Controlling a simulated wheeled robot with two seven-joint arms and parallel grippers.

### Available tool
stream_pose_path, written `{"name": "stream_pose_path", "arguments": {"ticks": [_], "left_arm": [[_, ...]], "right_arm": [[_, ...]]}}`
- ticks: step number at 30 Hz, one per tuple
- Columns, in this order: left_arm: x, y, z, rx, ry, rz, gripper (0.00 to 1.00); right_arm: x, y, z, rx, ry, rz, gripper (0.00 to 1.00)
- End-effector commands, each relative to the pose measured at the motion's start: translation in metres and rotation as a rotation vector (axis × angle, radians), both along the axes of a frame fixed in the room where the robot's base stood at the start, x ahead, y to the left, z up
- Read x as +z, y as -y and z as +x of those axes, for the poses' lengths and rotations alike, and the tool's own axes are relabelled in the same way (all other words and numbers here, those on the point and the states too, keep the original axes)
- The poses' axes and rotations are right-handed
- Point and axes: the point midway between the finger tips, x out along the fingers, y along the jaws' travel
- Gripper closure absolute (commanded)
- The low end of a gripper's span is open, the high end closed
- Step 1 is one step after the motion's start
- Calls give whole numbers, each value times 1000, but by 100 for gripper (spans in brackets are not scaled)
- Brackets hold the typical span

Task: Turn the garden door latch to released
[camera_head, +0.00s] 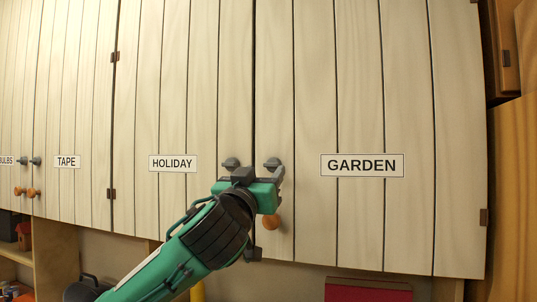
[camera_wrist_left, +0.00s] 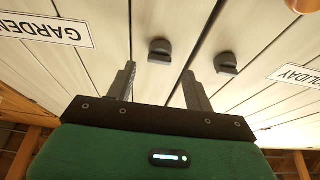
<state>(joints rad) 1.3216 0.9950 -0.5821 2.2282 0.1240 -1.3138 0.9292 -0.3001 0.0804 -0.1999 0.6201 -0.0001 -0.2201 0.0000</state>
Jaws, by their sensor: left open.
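The garden door (camera_head: 362,220) is a pale planked cupboard door labelled GARDEN. Its latch (camera_head: 272,162) is a small dark grey turn knob near the door's left edge. My left gripper (camera_head: 262,173) is in front of it, and partly covers its lower side. In the left wrist view the same latch (camera_wrist_left: 160,50) appears just beyond and between the open fingertips, with nothing held. I cannot tell whether the fingers touch it. The wrist view is upside down, with the GARDEN label at left. My right gripper is not in view.
The holiday door (camera_head: 172,110) adjoins on the left, with a similar dark latch (camera_head: 231,163) close beside the garden one. A wooden knob (camera_head: 272,222) sits below the garden latch. A red object (camera_head: 367,290) is under the cupboard.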

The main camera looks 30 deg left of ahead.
Motion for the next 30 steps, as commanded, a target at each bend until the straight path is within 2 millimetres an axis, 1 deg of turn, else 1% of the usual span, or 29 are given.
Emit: {"name": "stream_pose_path", "arguments": {"ticks": [1,6,9,13,20,21,23,24,27,30], "left_arm": [[8,-2,8,2,-2,1,47],[14,-7,27,1,-1,0,47],[15,-8,33,0,-1,1,47],[15,-9,36,0,0,1,47],[15,-9,36,0,0,1,47],[15,-9,36,0,0,1,55],[15,-9,36,0,0,1,67],[15,-9,36,0,0,1,75],[15,-9,36,0,0,1,92],[15,-9,36,0,0,0,92]], "right_arm": [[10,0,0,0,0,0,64],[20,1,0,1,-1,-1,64],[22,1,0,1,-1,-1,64],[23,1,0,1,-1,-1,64],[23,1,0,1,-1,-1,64],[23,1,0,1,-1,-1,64],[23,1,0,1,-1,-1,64],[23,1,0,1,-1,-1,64],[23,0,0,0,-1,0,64],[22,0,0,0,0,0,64]]}}
